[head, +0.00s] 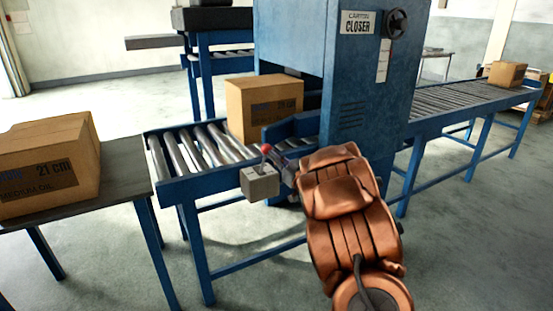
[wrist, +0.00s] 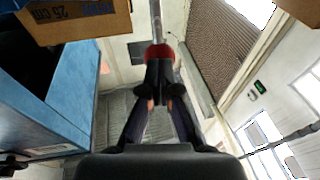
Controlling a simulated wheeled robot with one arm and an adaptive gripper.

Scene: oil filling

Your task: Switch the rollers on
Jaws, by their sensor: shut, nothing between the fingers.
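A grey switch box (head: 260,182) is fixed to the near side of the roller conveyor (head: 188,152). A lever with a red ball knob (head: 265,148) rises from it. In the wrist view the red knob (wrist: 160,52) sits on a grey rod, right at my fingertips. My gripper (head: 283,162) is beside the box and knob, its fingers partly hidden by my arm in the head view. In the wrist view its dark fingers (wrist: 159,82) are closed together with nothing between them. Whether the tips touch the knob I cannot tell.
A carton (head: 262,108) stands on the rollers at the mouth of the blue carton closer (head: 365,75). Another carton (head: 45,165) stands on the table (head: 125,170) at left. An outfeed conveyor (head: 450,98) with a small carton (head: 507,73) runs right. Open floor lies in front.

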